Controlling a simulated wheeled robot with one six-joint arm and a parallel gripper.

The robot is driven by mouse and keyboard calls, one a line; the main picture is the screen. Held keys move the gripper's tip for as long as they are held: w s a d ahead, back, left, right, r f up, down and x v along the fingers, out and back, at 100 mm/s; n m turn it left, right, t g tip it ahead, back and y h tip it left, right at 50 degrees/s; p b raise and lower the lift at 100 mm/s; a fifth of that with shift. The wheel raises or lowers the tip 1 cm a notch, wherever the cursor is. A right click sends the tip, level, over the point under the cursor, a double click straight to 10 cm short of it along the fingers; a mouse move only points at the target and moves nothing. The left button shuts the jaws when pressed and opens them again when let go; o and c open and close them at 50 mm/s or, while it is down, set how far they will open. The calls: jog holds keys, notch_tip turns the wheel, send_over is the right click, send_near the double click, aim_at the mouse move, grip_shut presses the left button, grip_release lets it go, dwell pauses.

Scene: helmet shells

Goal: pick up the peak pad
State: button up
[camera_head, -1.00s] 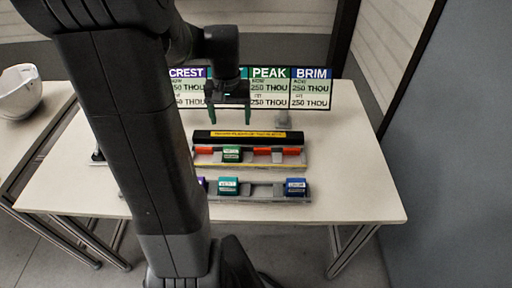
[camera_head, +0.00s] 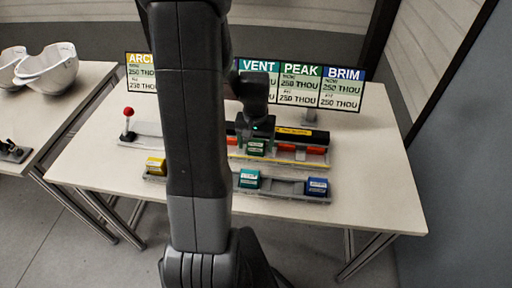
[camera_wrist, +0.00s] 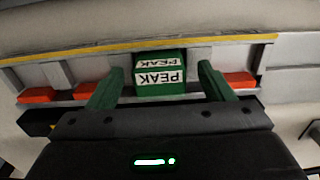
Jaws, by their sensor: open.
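The peak pad (camera_wrist: 160,74) is a green block with white PEAK labels, seen between the fingers in the wrist view. In the head view the peak pad (camera_head: 256,147) sits in the rear rack with the yellow edge strip, partly covered by my gripper. My gripper (camera_wrist: 157,88) is open, with one green finger on each side of the pad and a visible gap on both sides. In the head view my gripper (camera_head: 256,140) is over the rear rack. Whether the fingertips reach below the pad's top is hard to tell.
Red blocks (camera_wrist: 38,95) lie in the rack on both sides. A front rack holds a yellow pad (camera_head: 155,166), a teal pad (camera_head: 249,179) and a blue pad (camera_head: 317,187). A sign board (camera_head: 343,88) stands behind. A red-knobbed lever (camera_head: 128,113) is at left. The table's right side (camera_head: 375,170) is clear.

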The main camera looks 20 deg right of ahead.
jog(key=shift+f, duration=0.45)
jog(key=c, duration=1.1)
jog(key=shift+o, duration=0.2)
